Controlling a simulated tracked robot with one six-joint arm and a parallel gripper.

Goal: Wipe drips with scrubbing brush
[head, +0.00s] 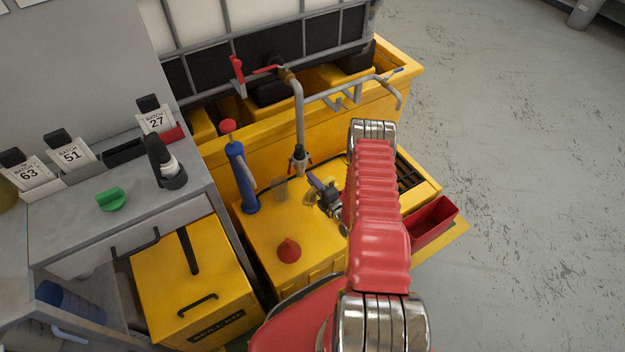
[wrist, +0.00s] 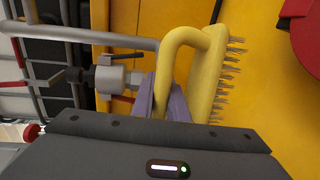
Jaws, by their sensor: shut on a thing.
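In the wrist view, a yellow scrubbing brush (wrist: 208,75) with a looped handle and pale bristles is held between the purple fingers of my gripper (wrist: 166,98). The bristles point to the right, toward a yellow surface; I cannot tell whether they touch it. In the head view, my gripper (head: 322,190) is over the yellow bund top (head: 262,222), and the brush (head: 310,199) shows only as a small pale-yellow part beside it. I cannot make out any drips.
A grey tap pipe (head: 299,115) stands close behind the gripper. A red bin (head: 432,222) hangs at the right.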

